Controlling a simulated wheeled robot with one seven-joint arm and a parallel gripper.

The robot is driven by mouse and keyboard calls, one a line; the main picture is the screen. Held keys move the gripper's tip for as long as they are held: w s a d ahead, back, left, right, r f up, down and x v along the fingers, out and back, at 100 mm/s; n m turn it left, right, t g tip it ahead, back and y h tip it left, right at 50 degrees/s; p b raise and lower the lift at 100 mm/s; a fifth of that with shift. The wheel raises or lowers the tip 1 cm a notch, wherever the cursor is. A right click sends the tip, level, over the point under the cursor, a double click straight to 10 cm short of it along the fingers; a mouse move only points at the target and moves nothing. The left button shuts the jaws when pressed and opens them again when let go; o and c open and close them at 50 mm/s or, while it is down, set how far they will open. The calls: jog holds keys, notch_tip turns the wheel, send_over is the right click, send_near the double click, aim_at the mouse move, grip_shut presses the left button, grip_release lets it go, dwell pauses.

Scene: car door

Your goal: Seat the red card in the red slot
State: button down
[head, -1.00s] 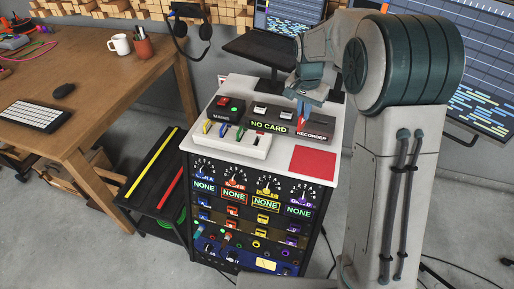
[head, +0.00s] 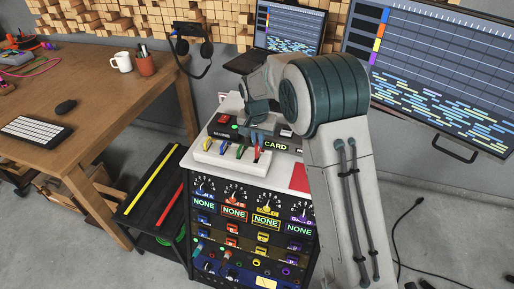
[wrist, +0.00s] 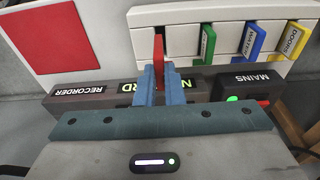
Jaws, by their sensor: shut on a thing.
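The thin red card (wrist: 158,48) is upright between the two blue fingers of my gripper (wrist: 159,76), which is shut on it. In the head view, the red card (head: 256,154) and my gripper (head: 259,142) are at the right end of the white card rack (head: 222,168). In the wrist view, the card overlaps the rack (wrist: 176,17), left of the green card (wrist: 207,45). A blue card (wrist: 251,42) and a yellow card (wrist: 291,42) stand in the rack. The red slot itself is hidden; I cannot tell how deep the card sits.
Behind the rack are the dark recorder box (wrist: 90,92), with a partly covered display, and the mains box (wrist: 246,84). A flat red square (head: 299,178) lies on the white top, right of the rack. My arm covers much of the right side.

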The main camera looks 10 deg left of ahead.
aim_at(257, 149)
jog(key=shift+a+f, duration=0.1)
jog(key=shift+f, duration=1.95)
jog(key=shift+f, duration=0.25)
jog(key=c, duration=1.5)
grip_release()
jog(key=shift+c, duration=0.2)
jog(key=shift+r, duration=0.1)
jog(key=r, duration=0.4)
jog(key=s+r, duration=0.1)
jog(key=r, duration=0.7)
jog(key=shift+s+a, duration=0.15)
jog(key=shift+s+r, duration=0.1)
jog(key=shift+r, duration=0.1)
